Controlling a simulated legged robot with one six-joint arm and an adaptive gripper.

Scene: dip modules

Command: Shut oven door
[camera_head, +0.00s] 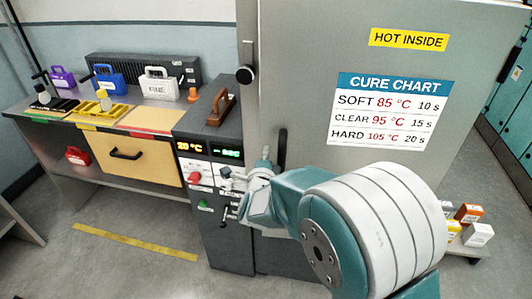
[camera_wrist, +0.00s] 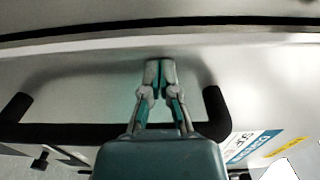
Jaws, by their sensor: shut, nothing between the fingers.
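The oven door (camera_head: 300,60) is a large grey panel filling the right of the head view, with a yellow "HOT INSIDE" label (camera_head: 409,39) and a cure chart (camera_head: 388,108). Its dark handle (camera_head: 282,148) is partly hidden by my arm. In the wrist view the black handle bar (camera_wrist: 70,131) runs crosswise, its middle hidden by my gripper. My gripper (camera_wrist: 160,64) is shut and empty. Its fingertips appear beyond the bar, close to the pale door surface; I cannot tell whether they touch it. I cannot tell how far the door stands ajar.
A dark control unit (camera_head: 190,150) with displays and knobs stands left of the door, a brown-handled block (camera_head: 220,107) on top. Further left is a bench with coloured cases (camera_head: 108,78) and a drawer (camera_head: 125,154). Small boxes (camera_head: 475,235) sit low at right. Floor at front left is clear.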

